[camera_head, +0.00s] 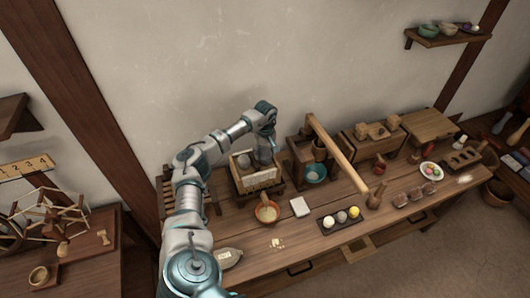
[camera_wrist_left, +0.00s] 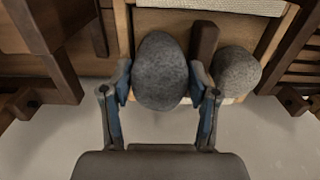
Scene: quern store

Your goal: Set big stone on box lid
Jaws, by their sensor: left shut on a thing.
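My left gripper (camera_head: 263,146) points down over a wooden box (camera_head: 241,187) with a pale woven cloth on its front. In the left wrist view its two blue fingers (camera_wrist_left: 160,85) are shut on the sides of a big dark grey oval stone (camera_wrist_left: 158,72). The big stone shows only partly under the gripper in the head view. A smaller, lighter grey stone (camera_wrist_left: 238,70) lies beside it, apart from the fingers; the head view shows it too (camera_head: 243,161). A brown wooden bar (camera_wrist_left: 204,42) stands between the stones. My right gripper is out of view.
A wooden frame with a long slanting beam (camera_head: 338,153) stands just right of the box.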

